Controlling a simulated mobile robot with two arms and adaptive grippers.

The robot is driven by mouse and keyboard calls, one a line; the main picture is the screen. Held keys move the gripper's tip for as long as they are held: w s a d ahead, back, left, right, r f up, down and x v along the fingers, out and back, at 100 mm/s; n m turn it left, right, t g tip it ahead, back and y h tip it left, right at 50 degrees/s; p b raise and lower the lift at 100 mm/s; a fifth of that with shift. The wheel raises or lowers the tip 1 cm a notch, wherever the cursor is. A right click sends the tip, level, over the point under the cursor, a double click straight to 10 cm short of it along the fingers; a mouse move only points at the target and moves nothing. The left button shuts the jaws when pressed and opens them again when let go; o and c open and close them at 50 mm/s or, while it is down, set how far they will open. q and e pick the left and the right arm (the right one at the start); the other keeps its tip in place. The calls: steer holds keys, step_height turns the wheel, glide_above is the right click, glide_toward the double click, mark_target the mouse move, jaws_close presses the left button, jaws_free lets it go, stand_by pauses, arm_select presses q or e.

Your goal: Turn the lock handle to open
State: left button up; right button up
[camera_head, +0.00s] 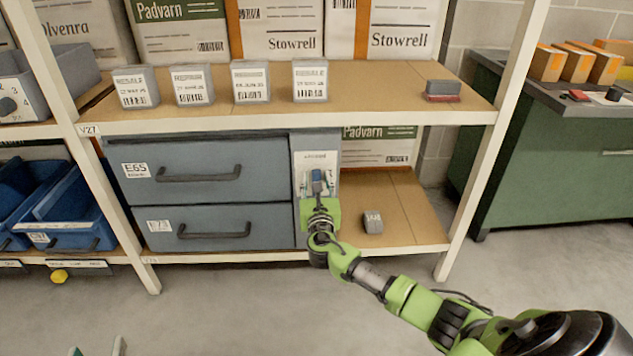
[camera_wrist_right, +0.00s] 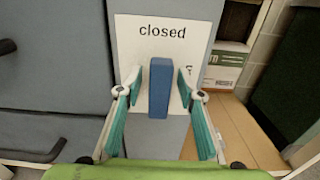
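The lock handle is a blue upright bar (camera_wrist_right: 160,88) on a white plate marked "closed" (camera_wrist_right: 163,32), on the grey panel right of the drawers. In the head view the handle (camera_head: 317,178) shows just above my right gripper (camera_head: 317,186). In the right wrist view my right gripper (camera_wrist_right: 160,84) has its teal fingers on either side of the handle, with visible gaps, so it is open around the handle and not clamped. My left gripper (camera_head: 97,350) shows only as two separated fingertips at the bottom left edge, apart from everything.
Two grey drawers (camera_head: 207,195) with dark handles are left of the plate. The shelf above holds several small labelled boxes (camera_head: 250,82) and a dark-and-red block (camera_head: 442,90). A small grey box (camera_head: 372,222) lies on the lower shelf. A rack post (camera_head: 495,140) stands right; the floor in front is clear.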

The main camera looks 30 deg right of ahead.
jaws_close()
